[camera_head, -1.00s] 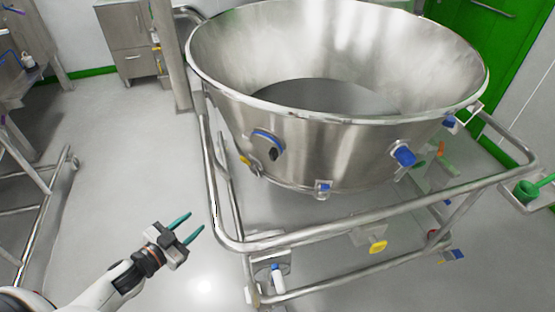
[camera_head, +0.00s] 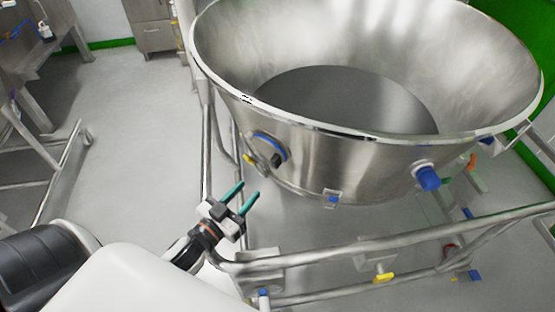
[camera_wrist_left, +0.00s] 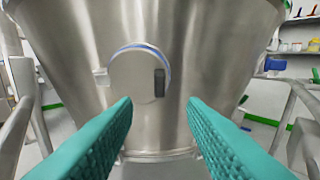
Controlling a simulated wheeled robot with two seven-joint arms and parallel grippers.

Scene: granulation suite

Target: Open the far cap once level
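A large steel bowl (camera_head: 320,170) fills the right half of the head view. On its wall is a round steel cap with a blue ring and a dark handle (camera_head: 270,148). In the left wrist view this cap (camera_wrist_left: 132,75) faces me, its dark handle upright at its right side. A blue cap (camera_head: 427,177) projects from the wall farther right. I cannot tell which one is the far cap. My left gripper (camera_head: 250,189) is open and empty, below and in front of the ringed cap. In the left wrist view its teal fingers (camera_wrist_left: 159,102) point toward the bowl, apart from the cap.
A steel tube frame (camera_head: 400,236) surrounds the bowl, its rail close to my left gripper. A small blue fitting (camera_head: 333,198) is low on the wall, and a yellow knob (camera_head: 384,277) lies below. Clear floor (camera_head: 135,130) is at left.

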